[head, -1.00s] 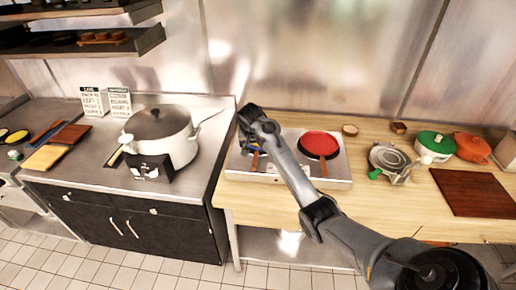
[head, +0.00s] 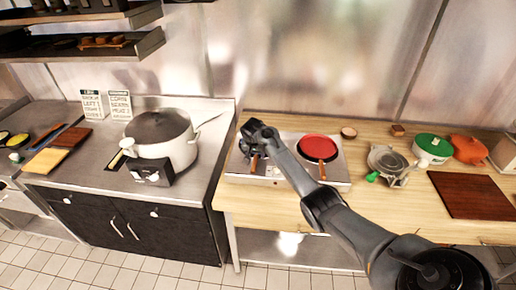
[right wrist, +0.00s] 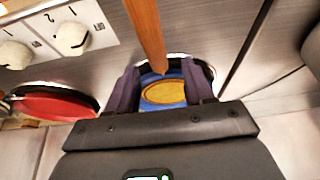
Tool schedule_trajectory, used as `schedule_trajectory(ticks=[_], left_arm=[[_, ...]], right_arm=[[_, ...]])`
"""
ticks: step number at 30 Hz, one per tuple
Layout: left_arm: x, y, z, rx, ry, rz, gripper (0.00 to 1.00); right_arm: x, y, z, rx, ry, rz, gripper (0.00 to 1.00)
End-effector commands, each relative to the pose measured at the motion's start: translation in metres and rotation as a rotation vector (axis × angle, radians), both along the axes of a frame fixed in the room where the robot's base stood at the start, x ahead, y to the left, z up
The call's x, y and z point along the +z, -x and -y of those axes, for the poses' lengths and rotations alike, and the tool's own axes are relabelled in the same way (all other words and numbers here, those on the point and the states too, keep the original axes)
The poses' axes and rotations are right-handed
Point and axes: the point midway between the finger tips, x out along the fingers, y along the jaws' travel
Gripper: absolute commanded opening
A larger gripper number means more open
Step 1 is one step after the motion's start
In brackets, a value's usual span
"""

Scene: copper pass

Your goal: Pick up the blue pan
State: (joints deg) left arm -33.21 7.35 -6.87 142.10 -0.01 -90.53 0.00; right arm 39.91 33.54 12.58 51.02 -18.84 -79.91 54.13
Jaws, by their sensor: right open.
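The blue pan (right wrist: 160,103) shows in the right wrist view, with a yellow oval on its blue surface and a wooden handle (right wrist: 147,35). It sits on the left side of the two-burner stove (head: 335,180). In the head view my right gripper hides most of it, and part of its handle (head: 254,162) shows below. My right gripper (head: 249,143) is open over the pan. In the wrist view its two dark fingers stand apart on either side of the blue surface. I cannot tell whether they touch the pan. My left gripper is not in view.
A red pan (head: 318,148) sits on the stove's right burner. Stove knobs (right wrist: 71,38) show in the wrist view. A large white pot (head: 165,150) stands to the left. A green-lidded pot (head: 433,147) and a brown board (head: 472,194) lie to the right.

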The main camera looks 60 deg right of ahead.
Motion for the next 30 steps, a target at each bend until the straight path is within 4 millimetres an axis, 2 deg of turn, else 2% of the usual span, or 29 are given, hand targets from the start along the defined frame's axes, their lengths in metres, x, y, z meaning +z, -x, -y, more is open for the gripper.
schedule_trajectory(ticks=[6,16,26,30], left_arm=[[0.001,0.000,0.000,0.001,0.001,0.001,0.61],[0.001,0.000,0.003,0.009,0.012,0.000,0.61],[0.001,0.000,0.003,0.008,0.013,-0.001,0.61],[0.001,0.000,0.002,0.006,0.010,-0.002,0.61]], right_arm=[[-0.017,-0.003,0.007,-0.001,0.001,-0.002,0.52],[-0.020,-0.003,0.008,0.000,0.002,0.000,0.52],[-0.020,-0.003,0.008,0.001,0.001,-0.001,0.02],[-0.019,-0.004,0.008,0.000,0.003,0.001,0.00]])
